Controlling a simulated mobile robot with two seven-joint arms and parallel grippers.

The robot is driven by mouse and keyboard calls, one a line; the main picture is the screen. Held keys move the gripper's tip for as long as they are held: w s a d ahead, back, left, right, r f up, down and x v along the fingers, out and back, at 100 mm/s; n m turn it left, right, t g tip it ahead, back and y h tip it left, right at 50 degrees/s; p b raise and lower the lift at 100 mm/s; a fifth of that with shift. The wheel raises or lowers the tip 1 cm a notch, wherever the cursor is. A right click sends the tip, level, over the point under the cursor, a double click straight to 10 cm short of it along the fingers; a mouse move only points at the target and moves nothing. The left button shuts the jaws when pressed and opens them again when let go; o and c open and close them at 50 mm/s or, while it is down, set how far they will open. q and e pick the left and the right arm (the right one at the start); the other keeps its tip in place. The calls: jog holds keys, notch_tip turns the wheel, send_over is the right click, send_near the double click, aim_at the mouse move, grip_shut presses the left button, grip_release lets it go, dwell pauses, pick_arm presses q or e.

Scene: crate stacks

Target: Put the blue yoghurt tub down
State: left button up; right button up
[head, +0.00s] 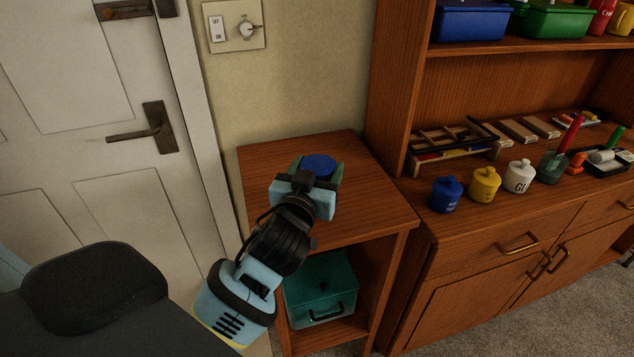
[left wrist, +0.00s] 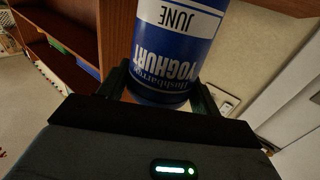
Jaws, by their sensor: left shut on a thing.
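The blue yoghurt tub (head: 319,164) is in my left gripper (head: 316,171), over the top of the small wooden side table (head: 375,205) in the head view. Only its blue upper end shows there beyond the gripper. In the left wrist view the tub (left wrist: 180,50) is blue with a white band reading JUNE and the word YOGHURT. The left gripper's fingers (left wrist: 160,88) are shut on it, one on each side. The gripper hides the tub's base in the head view, so I cannot tell whether it touches the table. My right gripper is not in view.
A wooden cabinet (head: 470,225) stands to the right, with blue, yellow and white pots (head: 485,184) and a wooden rack (head: 455,142) on its counter. A teal box (head: 320,290) sits on the table's lower shelf. The right part of the tabletop is clear. A white door (head: 90,120) is at left.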

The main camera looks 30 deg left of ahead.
pick_arm(q)
jog(key=shift+f, duration=0.15)
notch_tip(320, 180, down, 3)
jog(key=shift+f+b, duration=0.15)
jog(key=shift+b, duration=0.15)
jog(key=shift+f, duration=0.15)
jog(key=o, duration=1.1)
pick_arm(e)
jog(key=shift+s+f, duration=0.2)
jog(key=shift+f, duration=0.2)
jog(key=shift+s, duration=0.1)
